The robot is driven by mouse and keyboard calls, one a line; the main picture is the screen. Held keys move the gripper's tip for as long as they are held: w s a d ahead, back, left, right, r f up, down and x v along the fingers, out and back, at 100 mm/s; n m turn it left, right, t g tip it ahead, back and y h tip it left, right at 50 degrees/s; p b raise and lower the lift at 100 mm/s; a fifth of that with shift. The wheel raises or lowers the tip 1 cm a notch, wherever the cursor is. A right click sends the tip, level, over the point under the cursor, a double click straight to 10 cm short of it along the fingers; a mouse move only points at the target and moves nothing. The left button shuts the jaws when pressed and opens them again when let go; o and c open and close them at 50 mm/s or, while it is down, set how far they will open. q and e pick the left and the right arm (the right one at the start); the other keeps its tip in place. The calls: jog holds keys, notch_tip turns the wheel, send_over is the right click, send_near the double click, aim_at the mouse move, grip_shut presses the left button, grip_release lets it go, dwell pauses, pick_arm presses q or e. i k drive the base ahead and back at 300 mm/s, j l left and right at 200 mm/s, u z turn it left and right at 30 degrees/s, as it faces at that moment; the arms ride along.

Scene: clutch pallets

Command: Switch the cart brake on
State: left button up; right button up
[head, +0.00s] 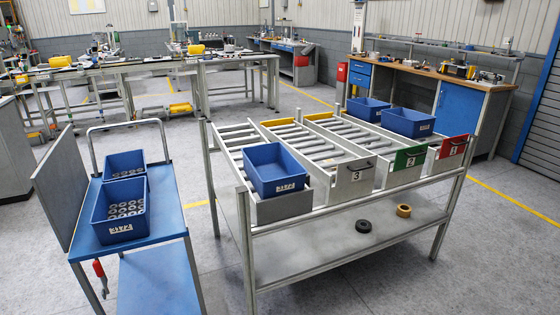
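The cart (165,202) stands at the left, with a blue top deck, a lower blue shelf and a metal push handle (128,124) at its far end. A red lever (99,269) hangs at the cart's near left side, below the deck; it looks like the brake. It points roughly downward, and I cannot tell whether it is on or off. A blue bin (119,229) with several grey ring parts is on the deck, with another blue bin (124,164) behind it. Neither of my grippers is in view.
A roller rack (245,222) stands right of the cart, holding several blue bins, including one at the front left (276,187). A black ring (363,226) and a yellow ring (403,210) lie on its lower shelf. Workbenches line the back. Floor shows between cart and rack.

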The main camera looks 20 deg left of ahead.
aim_at(96, 265)
jog(key=u, duration=2)
